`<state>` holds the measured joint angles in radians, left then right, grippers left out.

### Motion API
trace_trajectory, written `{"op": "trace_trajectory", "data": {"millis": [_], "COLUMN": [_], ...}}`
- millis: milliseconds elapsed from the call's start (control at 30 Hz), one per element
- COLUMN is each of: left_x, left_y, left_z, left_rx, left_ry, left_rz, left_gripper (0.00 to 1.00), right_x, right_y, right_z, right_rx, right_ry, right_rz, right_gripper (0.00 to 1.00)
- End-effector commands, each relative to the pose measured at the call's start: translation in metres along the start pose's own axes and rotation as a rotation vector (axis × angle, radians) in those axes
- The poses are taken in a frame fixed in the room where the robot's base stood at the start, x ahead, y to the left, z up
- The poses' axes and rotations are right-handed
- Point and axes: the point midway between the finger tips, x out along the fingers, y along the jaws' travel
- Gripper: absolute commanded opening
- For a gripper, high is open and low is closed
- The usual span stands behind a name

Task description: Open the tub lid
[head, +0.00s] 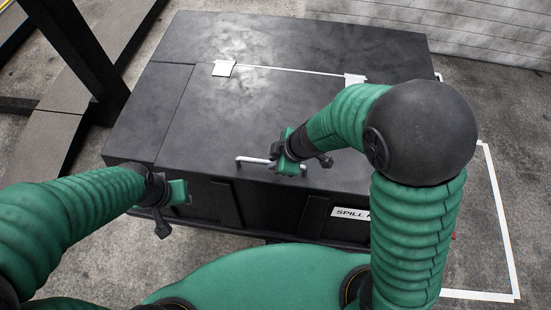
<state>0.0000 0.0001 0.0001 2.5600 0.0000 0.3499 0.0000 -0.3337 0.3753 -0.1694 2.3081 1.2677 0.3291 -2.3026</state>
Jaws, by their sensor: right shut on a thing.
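The tub (228,205) is a large black box with a "SPILL" label partly hidden by my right arm. Its black lid (240,115) lies flat and closed on top, with two white hinges and a pale seam towards the back. A white bar handle (247,159) sits at the lid's front edge. My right gripper (299,160) is at the handle's right part and shut on it; its fingers hide that end. My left gripper (168,208) hangs in front of the tub's left front corner, apart from the handle. Its jaw opening is not clear.
A belt loader's dark frame and ramp (65,120) stand at the left. White lines (500,225) mark the floor at the right. A pale block wall (480,35) is at the back right. Grey floor is free left of the tub.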

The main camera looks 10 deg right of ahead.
Motion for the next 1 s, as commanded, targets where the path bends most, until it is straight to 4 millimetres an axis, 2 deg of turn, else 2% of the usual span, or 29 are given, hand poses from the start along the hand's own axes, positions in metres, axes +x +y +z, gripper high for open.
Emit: {"op": "trace_trajectory", "data": {"millis": [33,767,867,1000], "left_x": [0.000,-0.001,-0.004,-0.022], "left_y": [0.000,0.000,0.000,0.000], "left_z": [0.000,0.000,-0.001,-0.005], "left_rx": [0.000,0.000,0.000,0.000], "left_ry": [0.000,0.000,0.000,0.000], "left_rz": [0.000,0.000,0.000,0.000], "left_gripper": [0.36,0.36,0.36,0.36], "right_x": [-0.001,-0.001,-0.005,-0.019], "right_y": [0.003,0.002,0.004,0.009], "right_z": [-0.004,-0.007,-0.009,-0.015], "right_rx": [-0.003,-0.005,-0.003,0.006], "right_ry": [0.007,0.009,0.010,0.009], "right_rz": [0.007,0.006,0.001,-0.022], "right_gripper": [0.00,0.00,0.00,0.00]}}
